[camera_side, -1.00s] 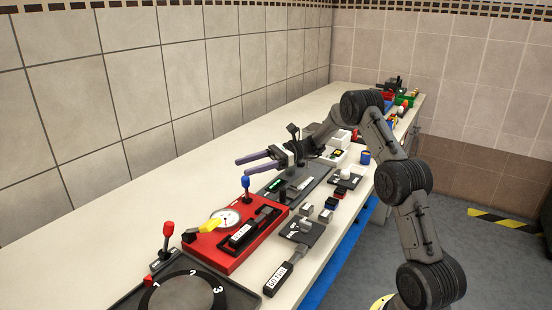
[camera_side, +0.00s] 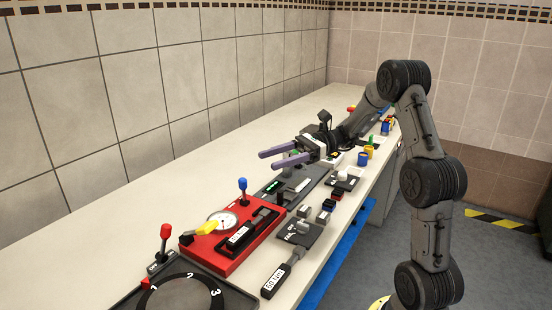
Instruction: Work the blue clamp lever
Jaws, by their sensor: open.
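The blue clamp lever (camera_side: 243,185) stands upright at the back edge of a red fixture (camera_side: 222,259). It has a blue knob on a thin stem. The red fixture also carries a round dial gauge (camera_side: 221,221) and a yellow lever (camera_side: 198,229). My gripper (camera_side: 269,160) is open, with its two purple fingers apart and pointing left. It is empty, above and to the right of the blue knob, farther along the bench. The fingers do not touch the lever.
A red-knobbed lever (camera_side: 166,231) and a numbered dial plate (camera_side: 182,297) stand nearer the camera. A grey fixture (camera_side: 318,171) lies below my gripper. Small blocks and a black "50 N·m" tool (camera_side: 277,279) lie along the front. The bench (camera_side: 120,207) is clear towards the wall.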

